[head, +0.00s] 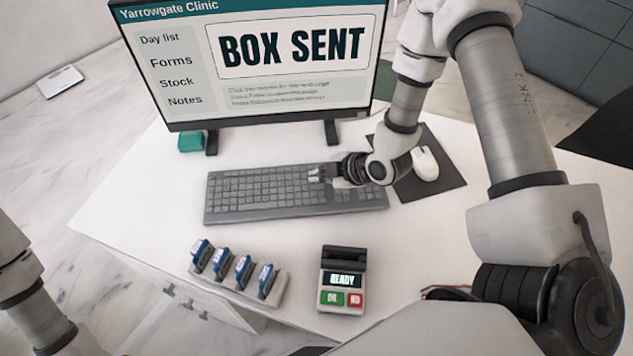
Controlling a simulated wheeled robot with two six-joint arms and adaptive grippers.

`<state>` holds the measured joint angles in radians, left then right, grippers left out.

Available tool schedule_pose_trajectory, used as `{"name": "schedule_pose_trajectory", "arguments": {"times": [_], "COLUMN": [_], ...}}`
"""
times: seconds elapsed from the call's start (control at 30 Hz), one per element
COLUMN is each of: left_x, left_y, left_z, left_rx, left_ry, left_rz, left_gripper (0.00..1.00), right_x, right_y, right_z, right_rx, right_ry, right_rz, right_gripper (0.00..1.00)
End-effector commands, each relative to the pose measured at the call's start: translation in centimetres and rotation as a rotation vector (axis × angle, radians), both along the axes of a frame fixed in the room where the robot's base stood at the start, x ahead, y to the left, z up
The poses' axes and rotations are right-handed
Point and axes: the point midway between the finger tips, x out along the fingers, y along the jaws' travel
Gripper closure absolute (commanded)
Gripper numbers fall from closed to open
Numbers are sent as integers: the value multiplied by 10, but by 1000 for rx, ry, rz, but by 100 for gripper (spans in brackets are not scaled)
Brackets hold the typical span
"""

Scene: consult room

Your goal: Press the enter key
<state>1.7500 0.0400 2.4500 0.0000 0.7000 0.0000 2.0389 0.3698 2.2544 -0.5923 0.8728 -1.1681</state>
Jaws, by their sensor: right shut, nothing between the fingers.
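A grey keyboard (262,191) lies on the white desk below the monitor. My right gripper (318,174) is shut and empty, with its fingertips over the right part of the keyboard. The gripper and wrist hide some of the keys there, so I cannot make out the enter key or tell whether the fingertips touch a key. The monitor (170,75) reads "BOX SENT" in large letters. My left arm shows at the lower left edge, but its gripper is out of view.
A white mouse (425,164) sits on a dark mat (447,181) right of the keyboard. A card terminal (343,281) reading "READY" and a rack (281,286) of several blue-topped items stand in front. A teal box (190,142) is by the monitor stand. Bare desk lies left of the keyboard.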

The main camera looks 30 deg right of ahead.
Motion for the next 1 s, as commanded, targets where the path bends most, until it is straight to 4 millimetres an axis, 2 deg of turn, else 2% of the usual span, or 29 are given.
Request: {"name": "schedule_pose_trajectory", "arguments": {"times": [0.2, 1.0], "left_x": [0, 0], "left_y": [0, 0], "left_z": [-5, -9], "left_rx": [0, 0], "left_ry": [0, 0], "left_rz": [0, 0], "left_gripper": [60, 60], "right_x": [0, 0], "right_y": [0, 0], "right_z": [-9, -14], "right_rx": [0, 0], "right_ry": [1, 0], "right_rz": [1, 0], "right_gripper": [100, 100]}}
